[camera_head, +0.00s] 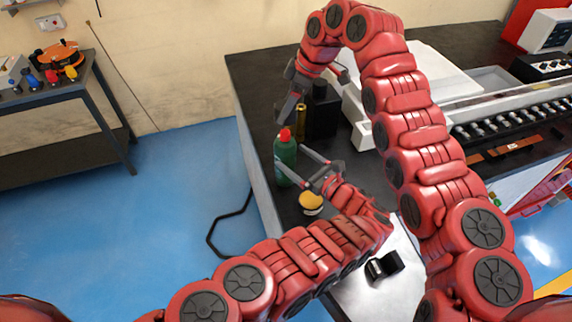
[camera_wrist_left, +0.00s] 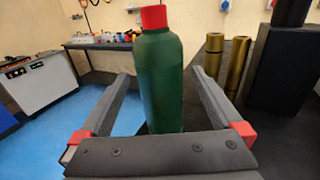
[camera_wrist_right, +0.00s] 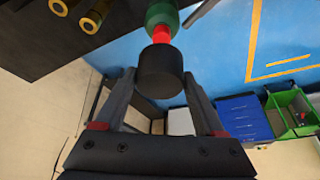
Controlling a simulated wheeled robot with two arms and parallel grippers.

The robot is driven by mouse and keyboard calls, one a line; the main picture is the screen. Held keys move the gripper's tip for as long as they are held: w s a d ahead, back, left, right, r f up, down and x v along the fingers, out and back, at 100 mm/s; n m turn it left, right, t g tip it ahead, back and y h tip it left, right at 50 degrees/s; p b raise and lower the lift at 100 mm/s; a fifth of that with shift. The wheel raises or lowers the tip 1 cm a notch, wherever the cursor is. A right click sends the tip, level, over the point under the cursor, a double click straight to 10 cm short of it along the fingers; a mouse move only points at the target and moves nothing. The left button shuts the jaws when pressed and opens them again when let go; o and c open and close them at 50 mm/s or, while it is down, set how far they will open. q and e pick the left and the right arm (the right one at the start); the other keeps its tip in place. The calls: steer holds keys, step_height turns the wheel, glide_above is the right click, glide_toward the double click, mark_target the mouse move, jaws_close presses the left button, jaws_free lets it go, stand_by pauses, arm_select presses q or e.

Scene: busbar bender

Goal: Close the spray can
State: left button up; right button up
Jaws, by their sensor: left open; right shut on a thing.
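The spray can (camera_head: 285,160) is a green bottle with a red top, upright near the black table's left edge. It fills the middle of the left wrist view (camera_wrist_left: 160,85). My left gripper (camera_head: 291,158) is open, its fingers on either side of the can; I cannot tell if they touch it. My right gripper (camera_head: 275,116) is above the can, pointing down. In the right wrist view it is shut on a black cylindrical cap (camera_wrist_right: 160,72). The red top (camera_wrist_right: 161,34) shows just beyond the cap, which looks apart from it. The cap's open end is hidden.
Brass cylinders (camera_wrist_left: 214,55) and a black box (camera_head: 322,112) stand close behind the can. A yellow-topped jar (camera_head: 311,202) stands near my left gripper. A black part (camera_head: 383,266) lies at the front. Blue floor (camera_head: 180,190) is clear on the left.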

mark_target(279, 147)
arm_select(q)
steer(key=x, duration=0.5)
steer(key=shift+a+f, duration=0.1)
steer(key=shift+a, duration=0.05)
steer(key=shift+x, duration=0.9)
steer(key=shift+w, duration=0.1)
jaws_close()
